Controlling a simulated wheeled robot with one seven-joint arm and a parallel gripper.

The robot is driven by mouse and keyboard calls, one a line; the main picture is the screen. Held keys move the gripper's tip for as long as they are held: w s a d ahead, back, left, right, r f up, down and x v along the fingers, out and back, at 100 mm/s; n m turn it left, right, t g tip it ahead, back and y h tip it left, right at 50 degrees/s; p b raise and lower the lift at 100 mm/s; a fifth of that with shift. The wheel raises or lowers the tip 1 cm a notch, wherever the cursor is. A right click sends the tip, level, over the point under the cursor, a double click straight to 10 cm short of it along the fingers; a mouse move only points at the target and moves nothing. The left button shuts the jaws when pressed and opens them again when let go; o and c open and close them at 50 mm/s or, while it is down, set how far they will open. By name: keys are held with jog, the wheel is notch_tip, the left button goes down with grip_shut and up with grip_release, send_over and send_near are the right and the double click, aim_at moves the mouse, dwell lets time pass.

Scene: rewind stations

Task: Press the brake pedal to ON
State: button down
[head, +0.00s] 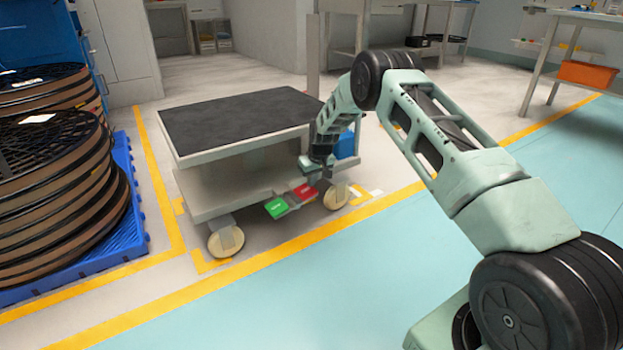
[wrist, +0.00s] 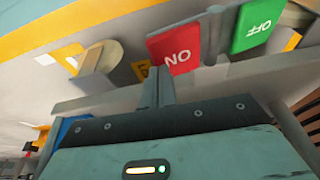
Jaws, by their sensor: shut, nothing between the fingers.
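The brake pedal has two plates low on the near side of a cart (head: 240,115). The red plate (head: 306,191) is marked ON and shows upside down in the wrist view (wrist: 173,52). The green plate (head: 276,208) lies to its left and is marked OFF; it also shows in the wrist view (wrist: 257,27). My gripper (head: 321,180) is shut and empty, reaching down beside the red plate. In the wrist view its fingertips (wrist: 160,80) overlap the lower edge of the red plate. I cannot tell whether they touch it.
Caster wheels (head: 226,241) flank the pedal, the right one (head: 337,197) close to my gripper. Stacked reels (head: 55,190) stand on a blue pallet (head: 128,225) at the left. A blue bin (head: 346,145) sits behind my arm. The turquoise floor (head: 330,290) in front is clear.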

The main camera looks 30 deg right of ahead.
jog(key=shift+d+f+y+p, duration=0.15)
jog(key=shift+d+f+y, duration=0.15)
jog(key=shift+f+y, duration=0.3)
jog(key=shift+d+f+y+p, duration=0.1)
jog(key=shift+d+f+y, duration=0.2)
jog(key=shift+f+y, duration=0.25)
jog(key=shift+d+f+y+p, duration=0.15)
jog(key=shift+d+f+y, duration=0.25)
jog(key=shift+f, duration=0.3)
